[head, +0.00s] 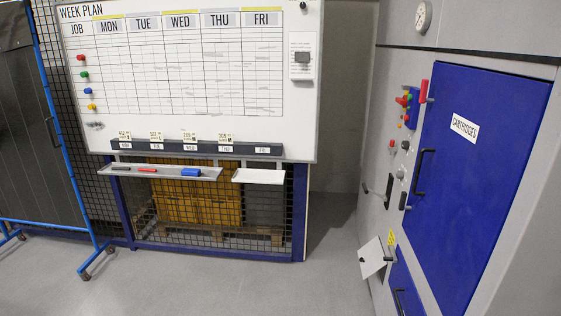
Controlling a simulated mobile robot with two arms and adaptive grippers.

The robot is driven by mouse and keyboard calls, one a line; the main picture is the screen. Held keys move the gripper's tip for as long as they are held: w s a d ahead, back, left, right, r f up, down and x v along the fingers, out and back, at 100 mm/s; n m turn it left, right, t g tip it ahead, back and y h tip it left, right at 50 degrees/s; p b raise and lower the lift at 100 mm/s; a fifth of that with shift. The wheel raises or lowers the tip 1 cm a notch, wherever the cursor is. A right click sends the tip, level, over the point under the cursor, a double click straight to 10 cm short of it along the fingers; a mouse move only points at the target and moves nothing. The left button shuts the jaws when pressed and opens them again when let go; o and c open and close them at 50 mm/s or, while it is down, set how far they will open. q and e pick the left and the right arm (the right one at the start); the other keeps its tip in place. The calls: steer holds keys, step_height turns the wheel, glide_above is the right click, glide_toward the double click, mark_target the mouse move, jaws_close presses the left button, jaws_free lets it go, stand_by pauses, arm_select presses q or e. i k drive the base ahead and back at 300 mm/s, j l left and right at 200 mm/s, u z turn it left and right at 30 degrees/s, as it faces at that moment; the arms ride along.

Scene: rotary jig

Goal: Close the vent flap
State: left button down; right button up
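A light grey flap (373,258), which looks like the vent flap, sticks out from the lower front of the grey machine at the right. It stands open at an angle, and a small dark knob or handle shows at its left edge. A yellow label (391,238) is on the machine just right of it. What lies behind the flap is hidden. Neither of my grippers is in view.
A large blue door (472,165) marked "CARTRIDGES" and a lower blue door (405,285) are on the machine. Knobs and levers (389,190) stick out. A whiteboard (200,75) hangs before a mesh cage. A blue-framed screen (38,130) stands left. The grey floor (230,285) is clear.

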mark_target(370, 255)
steer(key=i+z, duration=0.1)
steer(key=i, duration=0.4)
steer(key=i+j+z, duration=0.1)
steer(key=i, duration=0.35)
steer(key=i+j+z, duration=0.1)
steer(key=i, duration=0.35)
steer(key=i+j+z, duration=0.1)
steer(key=i, duration=0.4)
steer(key=j, duration=0.1)
